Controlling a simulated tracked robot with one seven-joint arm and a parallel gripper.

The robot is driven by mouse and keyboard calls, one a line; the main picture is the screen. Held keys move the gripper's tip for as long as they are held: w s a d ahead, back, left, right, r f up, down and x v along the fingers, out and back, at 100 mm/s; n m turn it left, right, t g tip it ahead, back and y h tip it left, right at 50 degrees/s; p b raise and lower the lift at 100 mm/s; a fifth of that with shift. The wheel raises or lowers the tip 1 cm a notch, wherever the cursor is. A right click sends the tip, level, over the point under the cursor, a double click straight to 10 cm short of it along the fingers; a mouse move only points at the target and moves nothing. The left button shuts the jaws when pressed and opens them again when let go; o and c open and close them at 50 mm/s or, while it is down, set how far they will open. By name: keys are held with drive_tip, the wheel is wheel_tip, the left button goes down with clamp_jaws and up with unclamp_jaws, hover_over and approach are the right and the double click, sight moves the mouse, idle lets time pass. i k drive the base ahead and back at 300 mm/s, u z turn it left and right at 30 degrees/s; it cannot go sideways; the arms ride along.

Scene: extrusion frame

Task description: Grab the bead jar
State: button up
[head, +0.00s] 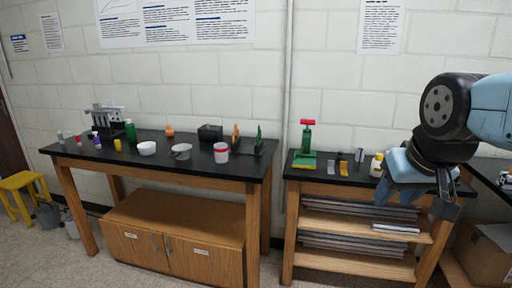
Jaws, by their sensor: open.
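I cannot tell for certain which container is the bead jar. A white tub with a red rim or lid (221,153) stands upright near the front right of the left black-topped bench (200,168). A small white bottle with a yellow label or cap (376,165) stands on the right bench, just left of my arm. My gripper (415,201) hangs at the right, in front of the right bench, with its fingers apart and pointing down. It looks empty and is well to the right of the tub. My arm hides part of the right bench top.
The left bench also holds a white bowl (147,148), a grey dish (181,152), a green bottle (130,131) and a tube rack (106,117). A red-and-green tool (306,143) stands on the right bench. A gap separates the benches. A cardboard box (486,252) is low at right.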

sight(221, 149)
drive_tip(key=z, duration=0.3)
drive_tip(key=i, duration=1.1)
drive_tip(key=u, duration=0.45)
drive_tip(key=i, duration=0.85)
drive_tip(key=u, duration=0.7)
drive_tip(key=k, duration=0.7)
drive_tip(key=u, duration=0.2)
drive_tip(key=i, duration=0.75)
drive_tip(key=z, duration=0.15)
